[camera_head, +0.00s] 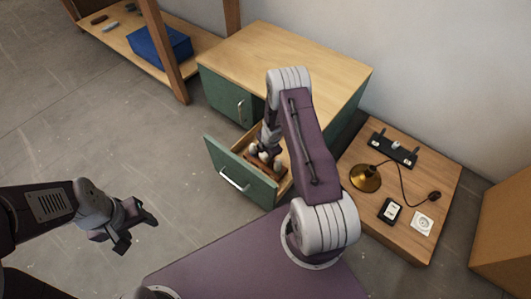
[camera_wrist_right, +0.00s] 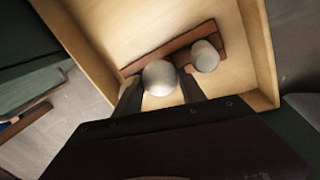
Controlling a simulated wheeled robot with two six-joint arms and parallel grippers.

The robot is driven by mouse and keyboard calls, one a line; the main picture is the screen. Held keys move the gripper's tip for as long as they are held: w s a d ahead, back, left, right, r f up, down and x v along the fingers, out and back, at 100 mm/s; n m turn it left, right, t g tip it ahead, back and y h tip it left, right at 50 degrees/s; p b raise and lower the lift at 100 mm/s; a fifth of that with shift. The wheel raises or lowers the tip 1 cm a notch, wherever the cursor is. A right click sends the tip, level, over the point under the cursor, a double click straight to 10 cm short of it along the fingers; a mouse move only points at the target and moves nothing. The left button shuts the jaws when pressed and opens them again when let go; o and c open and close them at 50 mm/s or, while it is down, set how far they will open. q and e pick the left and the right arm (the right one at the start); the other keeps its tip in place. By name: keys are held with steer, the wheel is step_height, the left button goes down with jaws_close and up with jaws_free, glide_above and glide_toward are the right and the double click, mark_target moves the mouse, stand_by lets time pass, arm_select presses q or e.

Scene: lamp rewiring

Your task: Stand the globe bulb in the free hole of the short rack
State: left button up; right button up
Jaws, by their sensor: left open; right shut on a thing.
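The white globe bulb (camera_wrist_right: 160,77) is between the two fingers of my right gripper (camera_wrist_right: 161,92), which is shut on it. The brown short rack (camera_wrist_right: 178,44) lies in the open drawer, just beyond the globe bulb in the right wrist view. A second, white cylindrical bulb (camera_wrist_right: 206,56) stands at the rack's right part. The globe bulb hides part of the rack, and I cannot tell whether its base is in a hole. In the head view my right gripper reaches down into the drawer, largely hidden by my arm. My left gripper (camera_head: 132,228) is open and empty over the floor.
The green drawer front (camera_head: 239,177) is pulled out from the wooden-topped cabinet (camera_head: 290,60), its walls close around my right gripper. A low table (camera_head: 405,245) at right holds a brass lamp (camera_head: 365,178) and small parts. A shelf with a blue box (camera_head: 160,45) is at upper left.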

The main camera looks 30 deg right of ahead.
steer(key=shift+f, duration=0.15)
steer(key=o, duration=1.5)
steer(key=shift+c, duration=0.2)
steer(key=p+v, duration=0.4)
steer(key=v, duration=0.5)
steer(key=shift+p, duration=0.35)
